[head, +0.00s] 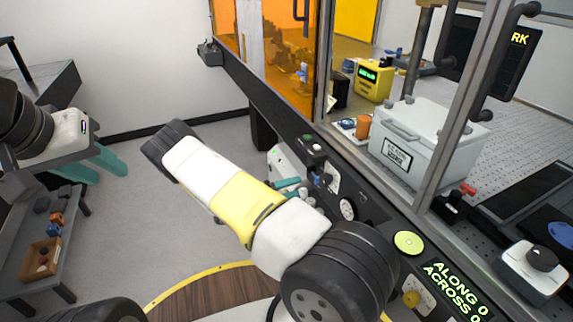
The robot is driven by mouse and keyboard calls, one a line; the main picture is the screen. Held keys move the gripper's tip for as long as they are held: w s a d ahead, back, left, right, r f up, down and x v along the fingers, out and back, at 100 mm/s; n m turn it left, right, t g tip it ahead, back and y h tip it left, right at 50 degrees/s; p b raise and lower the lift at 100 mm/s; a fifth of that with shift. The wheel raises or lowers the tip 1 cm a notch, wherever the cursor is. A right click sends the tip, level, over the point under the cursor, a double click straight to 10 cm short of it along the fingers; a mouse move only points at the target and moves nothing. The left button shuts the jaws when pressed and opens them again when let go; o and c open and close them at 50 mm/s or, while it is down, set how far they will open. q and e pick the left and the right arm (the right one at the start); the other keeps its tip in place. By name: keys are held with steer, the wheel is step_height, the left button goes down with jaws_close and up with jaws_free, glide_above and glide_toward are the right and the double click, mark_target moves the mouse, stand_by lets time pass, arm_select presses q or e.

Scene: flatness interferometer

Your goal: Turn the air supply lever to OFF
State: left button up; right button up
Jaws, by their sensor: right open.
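On the machine's dark front rail, a small blue part (315,180) beside a pale plate (333,181) may be the air supply lever. Its label and exact setting are too small to read. A round white gauge (348,208) sits just right of it. My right gripper (294,187) shows teal fingers close to the left of the blue part, partly hidden behind my white and yellow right arm. It is open; I cannot tell whether it touches anything. My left gripper (97,167) is far to the left with its teal fingers spread apart and empty, above a grey shelf unit.
Grey floor (130,215) is clear between my arms.

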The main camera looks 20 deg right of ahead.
mark_target(315, 181)
steer(key=d, duration=0.7)
steer(key=shift+w+d, duration=0.25)
jaws_close()
